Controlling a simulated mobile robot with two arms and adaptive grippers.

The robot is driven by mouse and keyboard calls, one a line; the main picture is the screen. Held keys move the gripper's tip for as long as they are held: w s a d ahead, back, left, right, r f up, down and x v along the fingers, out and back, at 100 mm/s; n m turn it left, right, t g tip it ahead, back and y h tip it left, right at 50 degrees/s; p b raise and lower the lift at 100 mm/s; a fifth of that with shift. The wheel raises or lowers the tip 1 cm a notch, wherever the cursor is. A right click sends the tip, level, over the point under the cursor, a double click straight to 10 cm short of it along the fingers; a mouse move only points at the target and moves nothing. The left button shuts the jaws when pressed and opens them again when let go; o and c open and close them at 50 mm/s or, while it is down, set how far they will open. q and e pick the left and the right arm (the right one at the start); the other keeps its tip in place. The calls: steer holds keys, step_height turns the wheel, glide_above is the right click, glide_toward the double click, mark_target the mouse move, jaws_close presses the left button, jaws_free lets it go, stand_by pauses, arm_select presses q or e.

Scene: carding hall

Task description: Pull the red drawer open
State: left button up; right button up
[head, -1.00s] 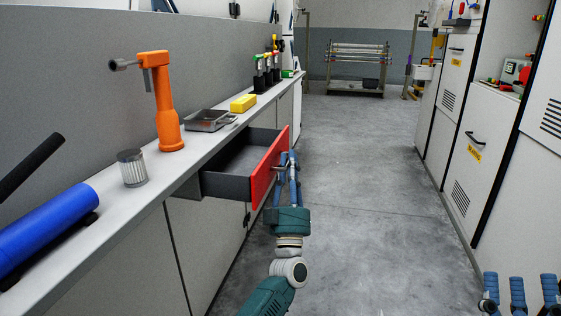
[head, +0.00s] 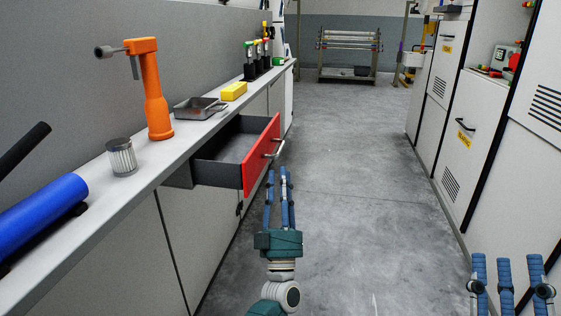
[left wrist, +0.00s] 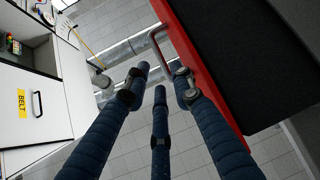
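The red drawer (head: 261,160) stands pulled out from the bench, its dark tray (head: 217,174) open and empty where I can see. Its metal bar handle (head: 275,149) is on the red front; it also shows in the left wrist view (left wrist: 156,36). My left gripper (head: 279,177) is just in front of and below the handle, apart from it. In the left wrist view its blue fingers (left wrist: 160,75) are spread with nothing between them. My right gripper (head: 507,260) is at the lower right, fingers apart and empty, away from the drawer.
The bench top (head: 170,158) holds an orange tool (head: 155,100), a filter cylinder (head: 121,157), a metal tray (head: 195,109), a yellow block (head: 234,91) and a blue cylinder (head: 40,215). White cabinets (head: 465,135) line the right. The floor (head: 345,180) between is clear.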

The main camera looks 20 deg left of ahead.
arm_select(q)
steer(key=v, duration=0.4)
stand_by(0.4)
